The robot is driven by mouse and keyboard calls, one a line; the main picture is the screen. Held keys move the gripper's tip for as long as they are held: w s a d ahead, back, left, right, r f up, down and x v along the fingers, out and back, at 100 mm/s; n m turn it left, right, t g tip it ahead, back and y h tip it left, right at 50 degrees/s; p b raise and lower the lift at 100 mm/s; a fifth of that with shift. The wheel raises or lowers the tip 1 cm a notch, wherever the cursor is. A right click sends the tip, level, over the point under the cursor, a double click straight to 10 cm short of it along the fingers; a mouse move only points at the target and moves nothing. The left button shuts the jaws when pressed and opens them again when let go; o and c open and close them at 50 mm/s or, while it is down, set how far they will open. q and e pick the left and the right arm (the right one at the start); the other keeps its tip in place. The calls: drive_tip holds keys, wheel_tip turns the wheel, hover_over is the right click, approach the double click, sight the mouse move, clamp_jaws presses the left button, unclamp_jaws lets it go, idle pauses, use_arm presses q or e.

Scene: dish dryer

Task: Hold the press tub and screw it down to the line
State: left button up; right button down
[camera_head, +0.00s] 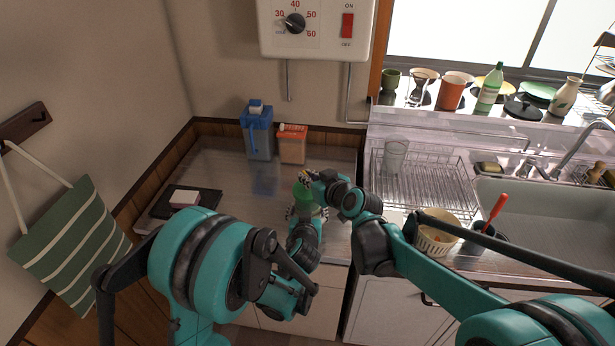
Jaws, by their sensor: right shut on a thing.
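The press tub (303,196) is a small green container standing on the counter near its front edge, partly hidden by my grippers. My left gripper (306,213) is low at the tub, with a finger showing at each side of it; whether the fingers press on it is too small to tell. My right gripper (309,178) is at the top of the tub, shut on its screw top. The screw top itself is mostly hidden by the fingers, and the line on the tub cannot be made out.
A black tray (185,203) lies at the left.

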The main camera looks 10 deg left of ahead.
drive_tip(key=shift+m+t+h, duration=0.3)
drive_tip(key=shift+m+h, duration=0.1)
drive_tip(key=shift+m, duration=0.1)
drive_tip(key=c, duration=1.6)
unclamp_jaws()
drive_tip(key=v, duration=1.2)
